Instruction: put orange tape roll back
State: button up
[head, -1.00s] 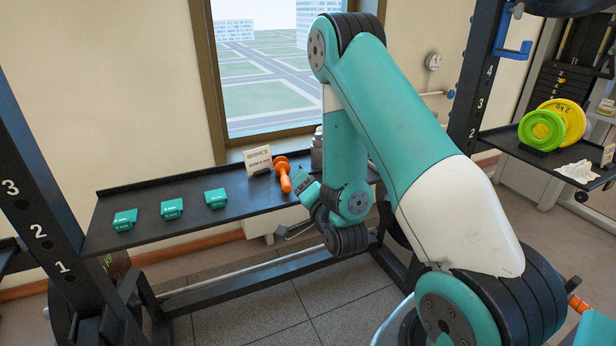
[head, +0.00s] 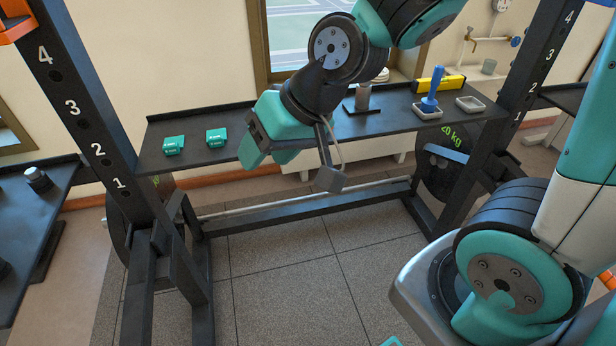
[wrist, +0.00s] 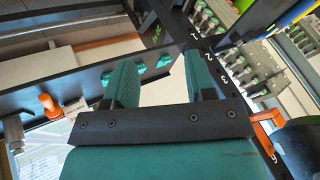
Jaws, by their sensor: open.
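My gripper (head: 268,160) is in front of the black shelf (head: 290,136) in the head view, tilted downward, and hides part of the shelf. In the wrist view my gripper (wrist: 160,72) shows two teal fingers spread apart with nothing between them. An orange handled thing (wrist: 48,106) shows at the left of the wrist view, beside a small white sign (wrist: 75,108). My arm hides that part of the shelf in the head view.
Two teal blocks (head: 174,145) (head: 217,138) sit on the shelf's left. At its right are a blue tool (head: 431,100), a yellow level (head: 440,83) and a grey tray (head: 470,104). Black rack uprights (head: 95,110) (head: 530,85) flank the shelf. The tiled floor (head: 290,270) in front is clear.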

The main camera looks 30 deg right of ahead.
jog(key=s+r+n+g, duration=0.2)
jog(key=s+n, duration=0.1)
jog(key=s, duration=0.3)
jog(key=s+r+n+g+h, duration=0.1)
jog(key=s+r+n+g, duration=0.1)
jog(key=s, duration=0.3)
jog(key=shift+s+a+n, duration=0.25)
jog(key=shift+s+n, duration=0.15)
jog(key=shift+n, duration=0.1)
notch_tip(320, 180, up, 8)
jog(key=p, duration=0.7)
jog(key=shift+f+p, duration=0.15)
jog(key=shift+p, duration=0.2)
jog(key=shift+c, duration=0.2)
